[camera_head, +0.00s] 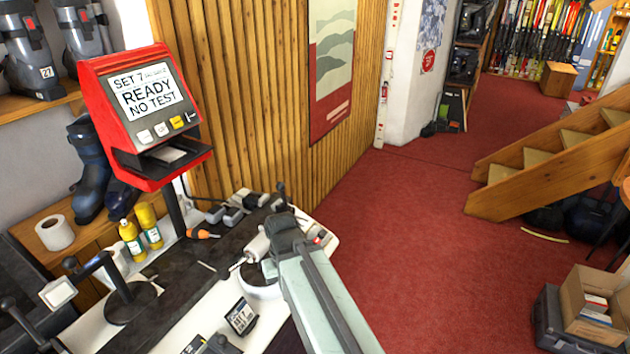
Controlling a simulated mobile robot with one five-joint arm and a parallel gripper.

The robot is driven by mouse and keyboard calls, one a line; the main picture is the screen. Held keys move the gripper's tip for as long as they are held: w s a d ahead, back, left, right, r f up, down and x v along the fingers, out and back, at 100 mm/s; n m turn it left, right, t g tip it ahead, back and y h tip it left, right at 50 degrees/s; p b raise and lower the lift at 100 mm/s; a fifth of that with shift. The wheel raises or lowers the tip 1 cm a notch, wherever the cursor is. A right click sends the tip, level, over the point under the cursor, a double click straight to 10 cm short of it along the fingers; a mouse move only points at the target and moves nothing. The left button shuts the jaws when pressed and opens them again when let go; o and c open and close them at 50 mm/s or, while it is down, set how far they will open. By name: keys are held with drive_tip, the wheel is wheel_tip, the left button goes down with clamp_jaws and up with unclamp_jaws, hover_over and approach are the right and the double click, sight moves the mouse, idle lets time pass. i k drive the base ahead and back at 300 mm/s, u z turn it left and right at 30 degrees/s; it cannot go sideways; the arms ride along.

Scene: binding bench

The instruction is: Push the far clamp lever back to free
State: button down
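The far clamp lever (281,193) is a short dark lever with a knob, standing roughly upright at the far end of the bench (203,298). My arm reaches in from the bottom right. Its dark end, where my gripper (284,233) is, lies in front of the lever in the picture; I see no clear contact between them. The fingers are not clearly visible, so I cannot tell if they are open or shut. The lever's base is partly hidden behind my gripper and nearby grey clamp parts (235,213).
A white pointed cylinder (257,247) lies beside my gripper. A red display (138,105) reads "READY NO TEST". Yellow bottles (140,232), an orange-handled tool (200,234), a small black sign (241,316) and other knobbed levers (71,264) crowd the bench.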

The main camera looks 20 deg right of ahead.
sight(281, 186)
drive_tip(key=u, duration=3.65)
drive_tip(key=k, duration=2.4)
drive_tip(key=z, duration=1.2)
drive_tip(key=i, duration=0.9)
